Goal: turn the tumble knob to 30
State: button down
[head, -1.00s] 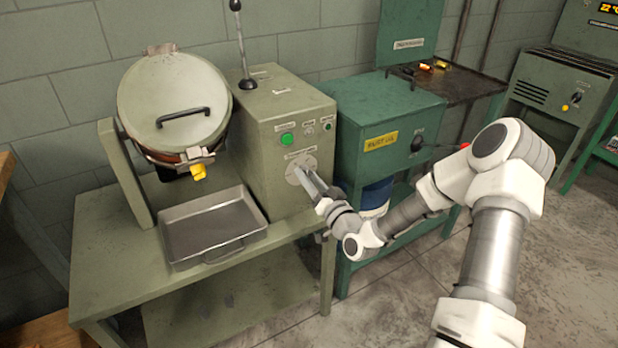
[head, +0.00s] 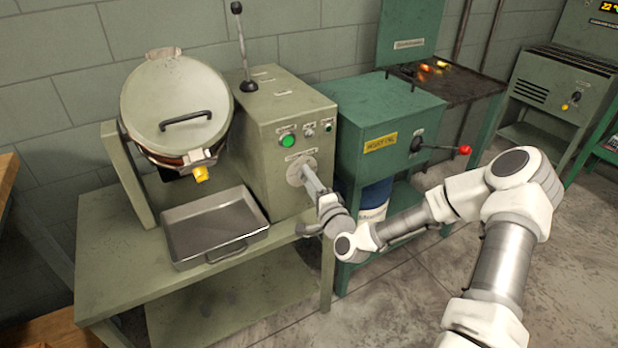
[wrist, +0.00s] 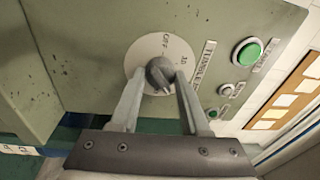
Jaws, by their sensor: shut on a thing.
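The tumble knob (wrist: 160,72) is a small dark grey knob on a round pale dial plate (wrist: 144,50). OFF and 10 are readable on the dial. Part of the dial is hidden behind the knob and fingers, and I cannot tell which number the knob points to. My gripper (wrist: 157,82) is shut on the knob, one finger on each side of it. In the head view my gripper (head: 309,176) reaches the dial plate (head: 300,168) on the front of the green-grey control box (head: 262,160); the knob itself is hidden there.
A green button (head: 287,140) and smaller controls sit above the dial. A lidded drum (head: 172,105) and a metal tray (head: 215,225) stand to the left. A green quench tank (head: 390,105) with a red-balled lever (head: 464,149) stands to the right, near my arm.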

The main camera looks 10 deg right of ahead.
jog(key=shift+a+m+g+h+p, duration=0.1)
jog(key=shift+m+g+h+p, duration=0.2)
jog(key=shift+m, duration=1.6)
jog(key=shift+m+g+h+p, duration=0.1)
jog(key=shift+m+p, duration=0.3)
jog(key=shift+m, duration=1.5)
jog(key=shift+c, duration=1.9)
grip_release()
